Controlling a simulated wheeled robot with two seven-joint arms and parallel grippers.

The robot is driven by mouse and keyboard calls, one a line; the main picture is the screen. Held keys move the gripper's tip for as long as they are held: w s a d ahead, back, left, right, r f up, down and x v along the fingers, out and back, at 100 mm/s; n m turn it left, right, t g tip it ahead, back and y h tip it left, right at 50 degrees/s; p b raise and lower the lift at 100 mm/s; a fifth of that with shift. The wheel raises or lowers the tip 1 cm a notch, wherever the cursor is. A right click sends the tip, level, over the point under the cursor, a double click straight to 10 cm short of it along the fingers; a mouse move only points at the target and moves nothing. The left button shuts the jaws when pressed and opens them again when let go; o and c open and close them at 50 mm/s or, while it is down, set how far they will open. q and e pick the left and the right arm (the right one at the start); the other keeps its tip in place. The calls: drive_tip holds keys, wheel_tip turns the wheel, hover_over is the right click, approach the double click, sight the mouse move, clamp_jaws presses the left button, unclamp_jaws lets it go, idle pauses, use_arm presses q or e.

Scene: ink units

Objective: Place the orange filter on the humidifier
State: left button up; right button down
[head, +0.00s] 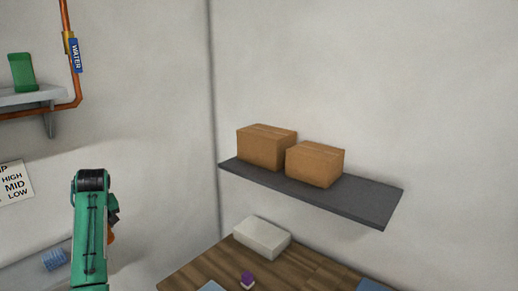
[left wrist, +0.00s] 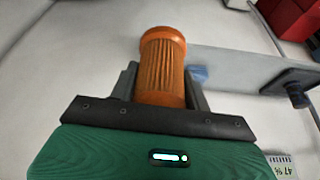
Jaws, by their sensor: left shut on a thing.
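The orange filter (left wrist: 162,58) is a ribbed cylinder with a wider smooth cap. In the left wrist view it stands out from between the dark fingers of my left gripper (left wrist: 161,88), which is shut on it. In the head view my green left arm hides most of this gripper, and only a small orange part of the filter (head: 111,237) shows beside the arm. I cannot make out a humidifier in either view. My right gripper is in neither view.
A blue ribbed thing (head: 54,260) is at the lower left. A copper pipe (head: 68,105) and a shelf with a green object (head: 21,72) are at upper left. A dark shelf (head: 350,200) holds two cardboard boxes (head: 266,146). A white box (head: 262,237) stands on the wooden table (head: 205,268).

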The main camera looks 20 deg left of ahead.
use_arm(q)
drive_tip(key=shift+m, duration=0.8)
drive_tip(key=f, duration=0.2)
drive_tip(key=w+d+f, duration=0.1)
drive_tip(key=f, duration=0.1)
drive_tip(key=w+d+f, duration=0.1)
drive_tip(key=shift+f, duration=0.4)
drive_tip(key=w+d+f+m+t, duration=0.1)
drive_tip(key=w+d+f+m, duration=0.15)
drive_tip(key=d+f, duration=0.5)
drive_tip(key=d+m+t+h, duration=0.1)
drive_tip(key=d+m+h, duration=0.15)
drive_tip(key=d, duration=1.45)
drive_tip(key=s+d+r+m+h, duration=0.15)
drive_tip(key=s+d, duration=0.25)
drive_tip(key=d, duration=0.4)
drive_tip(key=s+d+r+m+t+y, duration=0.1)
drive_tip(key=s+d+m, duration=0.25)
drive_tip(key=d, duration=0.45)
drive_tip(key=s+d+r+m+h, duration=0.1)
drive_tip(key=s+d+m, duration=0.1)
drive_tip(key=s+d, duration=0.35)
wheel_tip(320, 180, down, 12)
drive_tip(key=w+d+b, duration=0.1)
drive_tip(key=b, duration=1.1)
drive_tip(key=shift+w+d+r+b, duration=0.15)
drive_tip(key=shift+w+d+b, duration=0.05)
drive_tip(key=shift+d+b, duration=0.15)
